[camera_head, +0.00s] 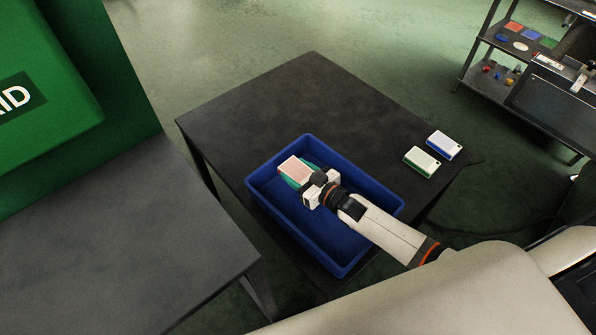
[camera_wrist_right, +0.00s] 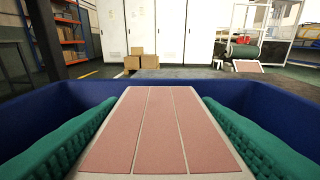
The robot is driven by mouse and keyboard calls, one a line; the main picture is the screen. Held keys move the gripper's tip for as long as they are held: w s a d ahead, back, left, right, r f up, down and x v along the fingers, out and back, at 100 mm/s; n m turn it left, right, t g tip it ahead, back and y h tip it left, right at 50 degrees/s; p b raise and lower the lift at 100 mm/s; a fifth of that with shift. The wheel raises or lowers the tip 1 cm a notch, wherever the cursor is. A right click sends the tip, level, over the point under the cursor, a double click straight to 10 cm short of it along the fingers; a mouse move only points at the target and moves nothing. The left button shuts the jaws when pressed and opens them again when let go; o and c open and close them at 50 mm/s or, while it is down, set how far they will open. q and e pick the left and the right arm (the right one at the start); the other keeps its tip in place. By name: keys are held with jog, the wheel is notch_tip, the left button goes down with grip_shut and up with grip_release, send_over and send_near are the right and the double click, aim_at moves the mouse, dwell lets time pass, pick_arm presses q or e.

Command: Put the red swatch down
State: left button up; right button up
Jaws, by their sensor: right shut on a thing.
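The red swatch (camera_head: 293,169), a pale block with a dull red striped face, is in my right gripper (camera_head: 304,180) at the left part of the blue bin (camera_head: 379,191). In the right wrist view the swatch (camera_wrist_right: 160,125) lies between the two green finger pads, which press its sides. The bin walls (camera_wrist_right: 65,95) rise on both sides of it there. Its underside is hidden, so I cannot tell whether it touches the bin floor. My left gripper is not in view.
The bin stands on a dark table (camera_head: 300,95). A green-edged block (camera_head: 421,161) and a blue-edged block (camera_head: 444,144) lie on the table right of the bin. The table's far part is clear. A grey surface (camera_head: 120,240) is at the left; a shelf (camera_head: 490,75) stands far right.

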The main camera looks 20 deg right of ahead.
jog(key=shift+f, duration=0.5)
jog(key=o, duration=1)
jog(key=shift+d+b, duration=0.1)
jog(key=shift+b, duration=0.2)
jog(key=shift+r, duration=0.15)
jog(key=shift+r+p, duration=0.45)
jog(key=shift+p, duration=0.05)
jog(key=p+v, duration=0.1)
jog(key=v, duration=1.1)
